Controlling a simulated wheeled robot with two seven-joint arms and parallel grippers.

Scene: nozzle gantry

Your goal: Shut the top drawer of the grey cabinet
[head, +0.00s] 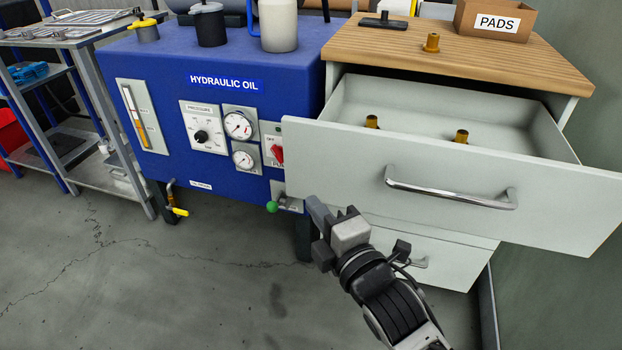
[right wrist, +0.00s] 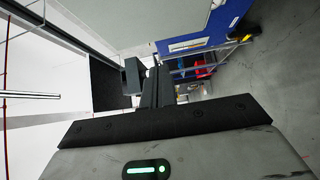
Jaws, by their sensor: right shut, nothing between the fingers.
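The grey cabinet (head: 455,265) stands at the right with a wooden top. Its top drawer (head: 400,160) is pulled well out, and its front panel with a metal bar handle (head: 450,195) faces me. In the right wrist view, the shut fingers (right wrist: 152,85) point away beside a pale surface, with a bar like the handle (right wrist: 30,95) at the left edge. My left gripper is out of view.
The blue hydraulic oil tank (head: 215,75) stands close to the cabinet's left, with a green-knobbed valve (head: 272,207) near my right gripper. A PADS box (head: 495,20) and a brass fitting (head: 432,42) stand on the wooden top. Open floor (head: 150,280) lies in front.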

